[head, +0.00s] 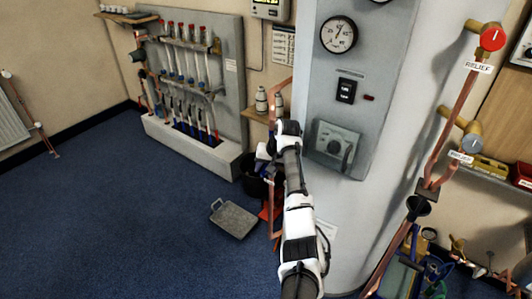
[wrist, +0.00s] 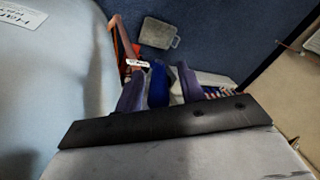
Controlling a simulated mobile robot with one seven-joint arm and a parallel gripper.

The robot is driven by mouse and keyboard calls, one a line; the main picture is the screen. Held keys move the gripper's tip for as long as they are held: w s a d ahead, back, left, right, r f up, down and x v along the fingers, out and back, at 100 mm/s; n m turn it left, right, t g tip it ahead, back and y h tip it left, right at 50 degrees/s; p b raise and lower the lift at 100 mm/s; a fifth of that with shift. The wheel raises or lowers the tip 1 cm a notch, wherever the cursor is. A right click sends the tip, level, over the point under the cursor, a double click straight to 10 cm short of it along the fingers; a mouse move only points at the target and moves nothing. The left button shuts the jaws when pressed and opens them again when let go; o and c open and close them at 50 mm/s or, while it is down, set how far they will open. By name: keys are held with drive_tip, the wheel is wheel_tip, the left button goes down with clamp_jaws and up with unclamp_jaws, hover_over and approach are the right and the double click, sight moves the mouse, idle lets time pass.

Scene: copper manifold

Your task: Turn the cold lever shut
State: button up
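My gripper (wrist: 161,88) shows in the wrist view as two purple fingers standing apart. A blue piece (wrist: 158,84), which looks like the cold lever, lies between them, with a grey strip beside it toward the right finger. I cannot tell whether the fingers touch it. A small white label (wrist: 137,63) sits just beyond the left finger; its text is too small to read. In the head view my gripper (head: 263,155) is mostly hidden behind my wrist, beside the left edge of the white cylinder, and the lever cannot be made out there.
The large white cylinder (head: 375,210) stands close on the right of my arm, with a gauge and a control box. Copper pipe and an orange-red object (head: 270,212) are below my gripper. A grey tray (head: 233,219) lies on the blue floor, which is clear at left.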

wheel_tip(320, 180, up, 20)
drive_tip(key=b, duration=0.3)
drive_tip(key=shift+f, duration=0.2)
drive_tip(key=shift+c, duration=0.5)
